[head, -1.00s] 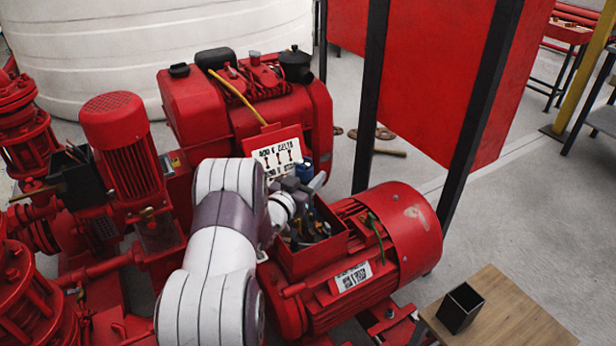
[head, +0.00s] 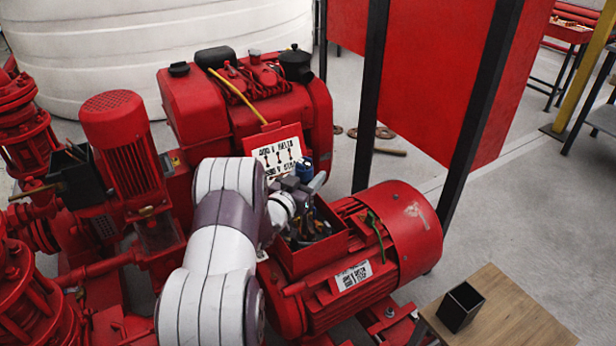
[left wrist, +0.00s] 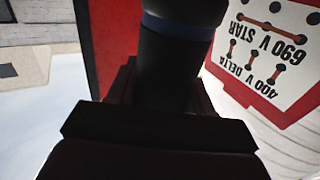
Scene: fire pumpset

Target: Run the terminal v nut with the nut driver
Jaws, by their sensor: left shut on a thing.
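My left gripper (head: 302,187) is over the open red terminal box (head: 310,262) on top of the red motor (head: 405,225). It is shut on the nut driver (head: 304,170), whose blue-ringed part shows above the fingers. In the left wrist view the dark nut driver (left wrist: 165,70) stands between the dark jaws (left wrist: 160,125), with a blue band near the top. Inside the box, dark parts and some wires show small. The terminal v nut and the driver's tip are hidden behind the gripper and arm. My right gripper is not in view.
The raised lid with a wiring diagram (head: 278,154) stands just behind my gripper. A black holder (head: 461,306) sits on a wooden table (head: 505,318) at lower right. A black post (head: 371,100) rises behind the motor. Red pumps and pipes (head: 125,150) crowd the left.

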